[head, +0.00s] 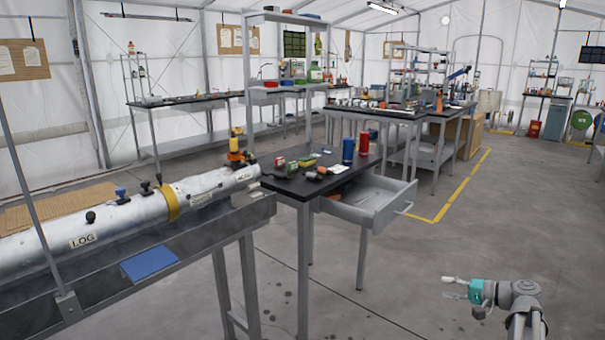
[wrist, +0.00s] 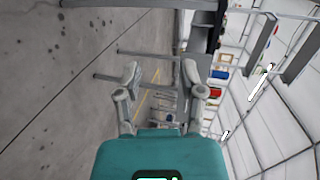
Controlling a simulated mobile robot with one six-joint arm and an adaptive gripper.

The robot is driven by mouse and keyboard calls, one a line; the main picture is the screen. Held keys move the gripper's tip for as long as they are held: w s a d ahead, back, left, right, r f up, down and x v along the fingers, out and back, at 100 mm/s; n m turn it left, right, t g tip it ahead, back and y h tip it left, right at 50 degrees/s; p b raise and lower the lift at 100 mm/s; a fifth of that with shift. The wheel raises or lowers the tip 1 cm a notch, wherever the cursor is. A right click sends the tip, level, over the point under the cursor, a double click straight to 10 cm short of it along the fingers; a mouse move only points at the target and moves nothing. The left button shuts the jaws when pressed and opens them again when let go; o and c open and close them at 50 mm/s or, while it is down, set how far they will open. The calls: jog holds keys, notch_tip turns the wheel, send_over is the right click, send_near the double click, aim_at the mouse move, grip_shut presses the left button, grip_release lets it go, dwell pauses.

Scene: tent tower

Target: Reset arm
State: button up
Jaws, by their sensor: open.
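My gripper (head: 450,287) is at the lower right in the head view, out over the bare floor and apart from every bench. In the wrist view my gripper (wrist: 160,75) shows its two grey fingers spread apart above the teal body. Nothing is between the fingers. My arm shows only in part at the bottom right edge of the head view.
A long white pipe (head: 130,222) lies on a metal bench at the left. A black-topped table (head: 290,186) bears a red can (head: 364,143), a blue can (head: 348,150) and small items. Its drawer (head: 375,209) stands open. The floor (head: 480,240) around my gripper is clear.

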jog(key=s+a+f+n+g+h, duration=0.45)
jog(key=s+a+f+h, duration=0.2)
jog(key=a, duration=0.55)
jog(key=s+a+f+n+g+h, duration=0.3)
jog(key=s+a+f+g+h, duration=0.3)
jog(key=a, duration=0.6)
notch_tip(320, 180, up, 26)
jog(key=t+p, duration=0.1)
jog(key=p, duration=2.6)
jog(key=shift+s+d+r+y, duration=0.2)
jog(key=shift+s+y, duration=0.2)
jog(key=shift+y, duration=0.05)
